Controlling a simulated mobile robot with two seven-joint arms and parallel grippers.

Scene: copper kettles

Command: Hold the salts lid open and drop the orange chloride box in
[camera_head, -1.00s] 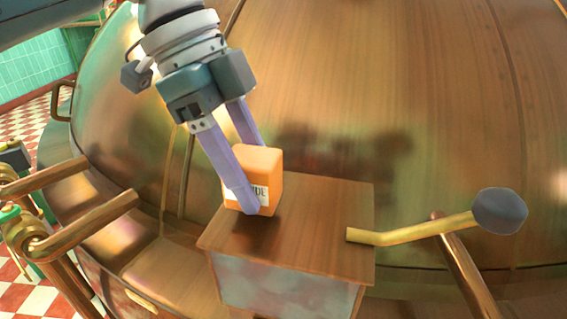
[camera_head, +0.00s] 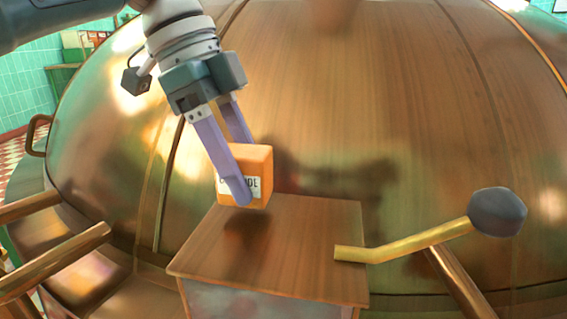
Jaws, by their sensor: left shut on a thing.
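The orange chloride box (camera_head: 261,168) has a white label with dark letters, partly covered by a finger. My left gripper (camera_head: 245,178) is shut on it, one finger across its labelled face and the other behind it. It hangs a little above a copper-brown box top (camera_head: 306,232), with its shadow below on that top. The top looks flat and closed; I cannot tell for sure that it is the salts lid. A brass lever (camera_head: 400,244) with a dark round knob (camera_head: 497,212) sticks out from its right side. My right gripper is not in view.
A huge rounded copper kettle (camera_head: 400,110) fills the background behind the box. Copper rails (camera_head: 55,262) are at the lower left. Green tiled wall (camera_head: 25,90) shows at the far left. The right part of the box top is bare.

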